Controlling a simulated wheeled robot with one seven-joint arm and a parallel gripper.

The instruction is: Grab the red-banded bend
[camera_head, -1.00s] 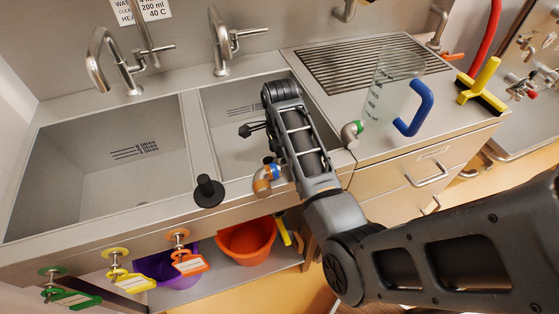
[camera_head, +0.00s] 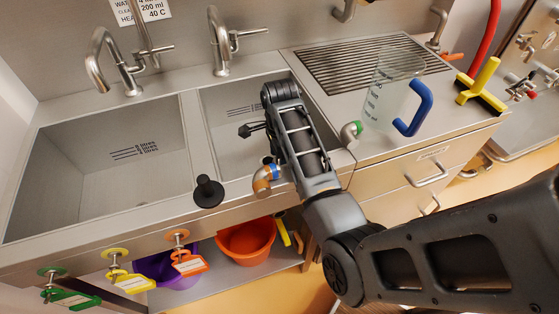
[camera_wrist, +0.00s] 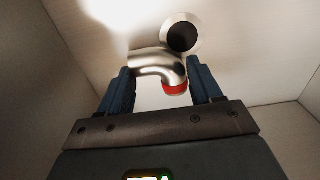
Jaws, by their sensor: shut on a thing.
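In the wrist view, the red-banded bend (camera_wrist: 160,66) is a short curved metal pipe with a red band at its lower right end. It lies between the two blue fingers of my gripper (camera_wrist: 160,72), which is shut on it. Pale basin walls surround it. In the head view, my arm reaches into the right sink basin (camera_head: 222,118). The red-banded bend does not show there; my arm may be hiding it.
A round drain (camera_wrist: 181,37) lies just beyond the bend. An orange-and-blue bend (camera_head: 263,180) and a black plunger-like stopper (camera_head: 207,191) sit on the front rim. The left basin (camera_head: 100,170) is empty.

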